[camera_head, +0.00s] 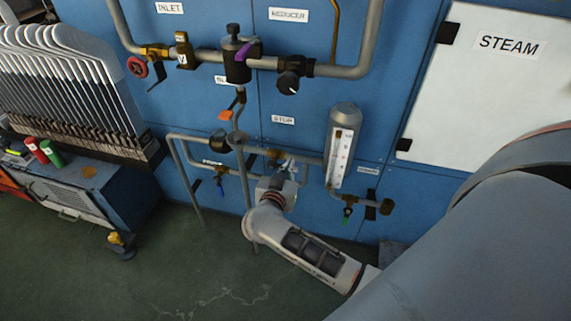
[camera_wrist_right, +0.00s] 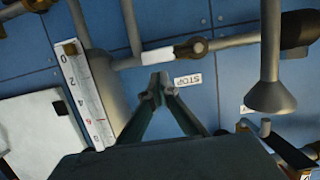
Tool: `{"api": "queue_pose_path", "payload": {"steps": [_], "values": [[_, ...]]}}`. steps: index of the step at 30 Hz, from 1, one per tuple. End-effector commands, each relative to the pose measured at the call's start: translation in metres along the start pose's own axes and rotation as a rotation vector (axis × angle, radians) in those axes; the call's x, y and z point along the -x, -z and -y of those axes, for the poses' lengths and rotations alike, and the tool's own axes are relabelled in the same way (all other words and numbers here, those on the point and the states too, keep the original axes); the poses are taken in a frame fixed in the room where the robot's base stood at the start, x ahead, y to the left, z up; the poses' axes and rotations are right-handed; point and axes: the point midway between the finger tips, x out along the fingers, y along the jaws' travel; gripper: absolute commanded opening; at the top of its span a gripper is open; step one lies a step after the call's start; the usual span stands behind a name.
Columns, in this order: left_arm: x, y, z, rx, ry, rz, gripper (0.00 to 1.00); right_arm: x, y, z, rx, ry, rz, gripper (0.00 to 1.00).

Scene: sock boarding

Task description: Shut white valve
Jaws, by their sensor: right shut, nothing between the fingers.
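The white valve handle (camera_wrist_right: 158,56) shows in the right wrist view. It lies along a grey pipe, with its dark and brass valve body (camera_wrist_right: 190,50) to its right. My right gripper (camera_wrist_right: 158,88) is shut and empty, with its fingertips just below the white handle in that view; I cannot tell if they touch it. In the head view my right gripper (camera_head: 287,165) is in front of the lower pipe, under the STOP label (camera_head: 283,120), and hides part of this valve. My left gripper is not in view.
A blue-handled valve (camera_head: 220,187) hangs to the left. Higher up are orange (camera_head: 226,115), purple (camera_head: 245,50) and red (camera_head: 138,67) handles. The floor (camera_head: 180,270) at front left is clear.

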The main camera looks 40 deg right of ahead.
Motion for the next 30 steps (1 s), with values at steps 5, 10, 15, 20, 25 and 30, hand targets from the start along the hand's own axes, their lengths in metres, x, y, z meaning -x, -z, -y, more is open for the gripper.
{"api": "queue_pose_path", "payload": {"steps": [5, 10, 15, 20, 25, 30], "values": [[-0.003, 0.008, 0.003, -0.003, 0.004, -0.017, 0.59, -0.002, -0.01, 0.0, 0.001, 0.0, -0.001, 0.0], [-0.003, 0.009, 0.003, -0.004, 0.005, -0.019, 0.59, -0.002, -0.009, 0.0, -0.001, 0.001, -0.002, 0.0], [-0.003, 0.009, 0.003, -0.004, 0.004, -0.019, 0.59, -0.002, -0.009, 0.0, -0.002, 0.001, -0.002, 0.0], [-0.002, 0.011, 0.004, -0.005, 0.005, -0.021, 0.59, -0.002, -0.008, 0.0, -0.012, 0.003, -0.003, 0.0], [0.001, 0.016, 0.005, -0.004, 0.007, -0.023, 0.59, -0.002, -0.008, -0.001, -0.041, 0.01, -0.004, 0.0], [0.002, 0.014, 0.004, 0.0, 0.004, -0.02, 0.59, -0.003, -0.011, -0.001, -0.057, 0.014, -0.002, 0.0]]}}
